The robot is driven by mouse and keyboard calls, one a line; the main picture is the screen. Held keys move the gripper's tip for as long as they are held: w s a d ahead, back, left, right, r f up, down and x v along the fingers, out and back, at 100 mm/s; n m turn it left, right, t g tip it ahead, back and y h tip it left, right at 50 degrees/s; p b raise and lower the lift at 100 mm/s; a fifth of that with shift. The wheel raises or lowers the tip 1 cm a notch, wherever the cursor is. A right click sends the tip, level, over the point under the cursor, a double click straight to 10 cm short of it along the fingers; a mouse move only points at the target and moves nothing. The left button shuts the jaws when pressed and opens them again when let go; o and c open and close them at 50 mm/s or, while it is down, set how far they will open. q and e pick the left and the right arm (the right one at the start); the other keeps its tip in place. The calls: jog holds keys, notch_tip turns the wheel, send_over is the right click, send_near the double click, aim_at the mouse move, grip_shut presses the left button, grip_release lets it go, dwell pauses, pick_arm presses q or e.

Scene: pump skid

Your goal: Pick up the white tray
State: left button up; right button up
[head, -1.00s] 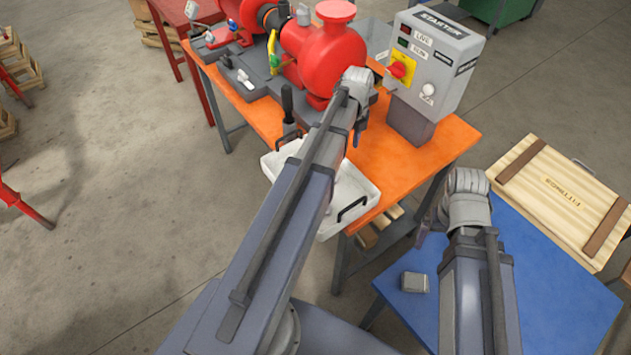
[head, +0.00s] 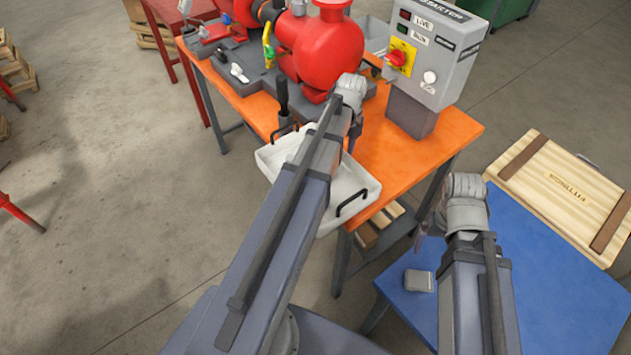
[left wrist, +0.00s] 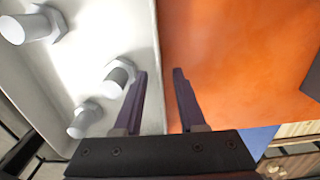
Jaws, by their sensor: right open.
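The white tray (head: 352,182) sits at the near left corner of the orange table, partly past its edge, with a black handle at each end. My left forearm crosses in front of its middle. In the left wrist view, several grey bolts (left wrist: 122,72) lie in the tray (left wrist: 105,30). My left gripper (left wrist: 160,98) is open, with its fingers on either side of the tray's edge line; I cannot tell how high above it. In the head view, my left gripper (head: 355,133) is mostly hidden by its wrist. My right gripper (head: 422,230) is open, partly hidden, above the blue table.
The orange table (head: 405,155) holds a red pump (head: 327,50) and a grey starter box (head: 437,45). A black-handled tool (head: 283,100) stands by the tray's far end. Floor at left is open.

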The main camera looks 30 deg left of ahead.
pick_arm(q)
notch_tip(320, 180, down, 2)
jog(key=shift+f+b, duration=0.1)
jog(key=shift+b, duration=0.45)
grip_shut()
dwell(1.0)
